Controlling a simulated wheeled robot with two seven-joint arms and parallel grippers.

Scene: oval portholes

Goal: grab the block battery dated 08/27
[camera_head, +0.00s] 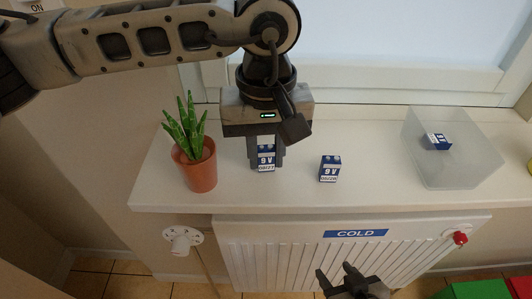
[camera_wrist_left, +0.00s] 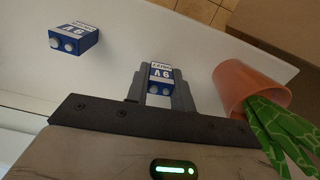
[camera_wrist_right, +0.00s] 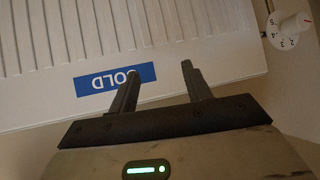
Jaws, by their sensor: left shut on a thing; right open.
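A blue and white 9V block battery (camera_head: 266,158) stands on the white sill between the fingers of my left gripper (camera_head: 266,162), which is shut on it. The left wrist view shows this battery (camera_wrist_left: 160,80) with a finger on each side. A second 9V battery (camera_head: 329,168) stands to its right on the sill; it also shows in the left wrist view (camera_wrist_left: 74,39). A third battery (camera_head: 437,141) lies in the clear bin. The small printed dates are too blurred to read surely. My right gripper (camera_head: 335,270) is open and empty in front of the radiator.
A potted plant (camera_head: 196,165) stands just left of my left gripper. The clear bin (camera_head: 459,172) sits at the sill's right. Below the sill is a radiator (camera_head: 290,255) with a COLD label (camera_head: 356,233), a red knob (camera_head: 460,238) and a white dial (camera_head: 181,242). The sill between second battery and bin is free.

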